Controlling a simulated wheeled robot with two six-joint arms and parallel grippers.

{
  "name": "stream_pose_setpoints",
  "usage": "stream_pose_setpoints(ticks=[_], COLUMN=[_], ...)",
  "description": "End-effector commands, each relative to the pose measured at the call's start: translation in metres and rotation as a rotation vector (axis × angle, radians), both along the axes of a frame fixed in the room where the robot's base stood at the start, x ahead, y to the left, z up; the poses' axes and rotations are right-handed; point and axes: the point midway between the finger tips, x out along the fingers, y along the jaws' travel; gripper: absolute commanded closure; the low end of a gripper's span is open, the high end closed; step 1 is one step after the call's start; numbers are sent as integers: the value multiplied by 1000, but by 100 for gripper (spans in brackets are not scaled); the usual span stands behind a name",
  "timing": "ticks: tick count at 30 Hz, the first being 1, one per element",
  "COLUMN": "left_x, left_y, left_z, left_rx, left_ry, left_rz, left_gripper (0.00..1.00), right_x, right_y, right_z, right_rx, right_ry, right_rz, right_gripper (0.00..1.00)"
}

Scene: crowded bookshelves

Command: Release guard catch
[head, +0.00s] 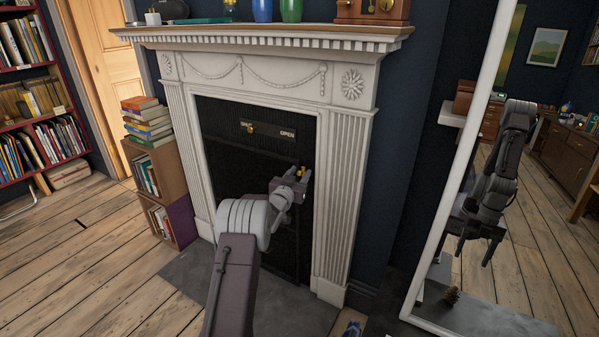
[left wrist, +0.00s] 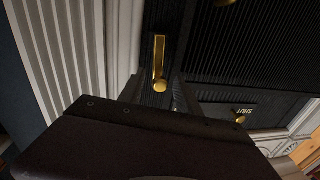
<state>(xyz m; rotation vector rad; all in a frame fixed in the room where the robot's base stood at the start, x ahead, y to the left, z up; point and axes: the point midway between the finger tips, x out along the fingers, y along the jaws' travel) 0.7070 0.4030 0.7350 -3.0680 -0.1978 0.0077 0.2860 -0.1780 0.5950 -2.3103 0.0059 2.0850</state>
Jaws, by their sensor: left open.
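The black fireplace guard (head: 228,172) stands upright inside the white surround. A brass catch (head: 303,172) shows near its right edge. In the left wrist view, a brass strip with a round knob (left wrist: 160,84) sits on a dark plate. My left gripper (head: 299,178) is open at that right edge, close to the catch. A brass knob (head: 250,129) sits near the guard's top between two labels, one reading OPEN. It also shows in the left wrist view (left wrist: 241,118) beside a label reading SHUT.
The white mantelpiece (head: 280,37) overhangs the guard. A low bookcase (head: 160,178) with stacked books stands to the left. A tall white-framed mirror (head: 462,150) at right reflects a dark robot arm. Bare floorboards (head: 90,265) lie at the lower left.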

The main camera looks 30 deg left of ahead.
Motion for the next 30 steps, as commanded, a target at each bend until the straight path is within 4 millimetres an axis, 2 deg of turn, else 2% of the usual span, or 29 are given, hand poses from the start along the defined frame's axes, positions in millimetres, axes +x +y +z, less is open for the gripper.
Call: stream_pose_setpoints(ticks=[8,9,13,14,21,29,30], left_x=[3,3,3,3,3,3,3], left_y=[0,0,1,1,-4,-4,-4], left_z=[0,1,1,1,-2,1,1], left_rx=[0,0,0,0,88,105,105], left_ry=[0,0,0,0,-5,-6,-6], left_rz=[1,1,1,1,2,3,3], left_gripper=[60,63,99,100,100,100,72], right_x=[0,0,0,0,0,0,0], right_y=[0,0,0,0,0,0,0], right_z=[-1,-1,-1,-1,-13,-11,-11], right_rx=[0,0,0,0,0,0,0], right_ry=[0,0,0,0,0,0,0], right_rz=[0,0,0,0,0,0,0], right_gripper=[34,34,34,34,34,34,34])
